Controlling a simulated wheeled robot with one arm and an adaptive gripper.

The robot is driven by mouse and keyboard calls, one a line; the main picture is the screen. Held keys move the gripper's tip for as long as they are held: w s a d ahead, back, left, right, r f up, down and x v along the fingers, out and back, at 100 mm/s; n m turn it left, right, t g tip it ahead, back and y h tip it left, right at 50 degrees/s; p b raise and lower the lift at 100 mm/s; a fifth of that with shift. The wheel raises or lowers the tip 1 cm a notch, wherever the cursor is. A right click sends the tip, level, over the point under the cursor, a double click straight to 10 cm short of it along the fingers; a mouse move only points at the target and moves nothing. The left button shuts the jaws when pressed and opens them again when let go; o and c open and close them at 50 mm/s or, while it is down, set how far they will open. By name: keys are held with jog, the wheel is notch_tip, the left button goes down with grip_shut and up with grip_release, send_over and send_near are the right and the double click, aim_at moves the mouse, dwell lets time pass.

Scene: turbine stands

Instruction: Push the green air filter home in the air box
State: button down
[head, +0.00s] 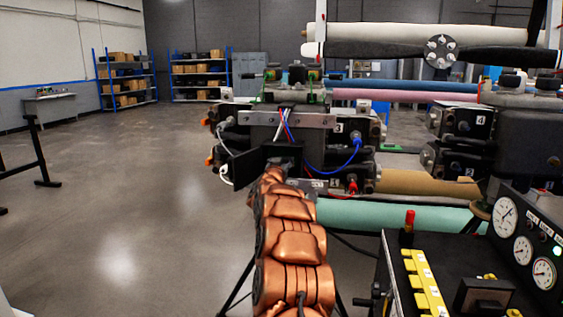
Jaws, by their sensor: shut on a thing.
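My copper-coloured arm reaches forward from the bottom middle to the engine on its stand (288,119). My gripper (283,163) is at the arm's far end, small and dark, against a black open-fronted housing (246,168) low on the engine, which may be the air box. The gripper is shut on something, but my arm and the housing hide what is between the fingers. I cannot make out the green air filter in this view. How deep it sits in the air box cannot be told.
Red, white and blue cables (322,171) hang close to the right of my gripper. A control panel with gauges (523,238) and a yellow switch strip (425,283) stands at the right front. A second engine (522,128) is behind it.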

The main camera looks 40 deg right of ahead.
jog(key=shift+d+r, duration=0.1)
jog(key=shift+r, duration=0.15)
jog(key=c, duration=0.6)
grip_release()
jog(key=shift+w+d+f, duration=0.1)
jog(key=shift+f, duration=0.05)
jog(key=o, duration=0.4)
jog(key=shift+f, duration=0.1)
jog(key=shift+o, duration=0.9)
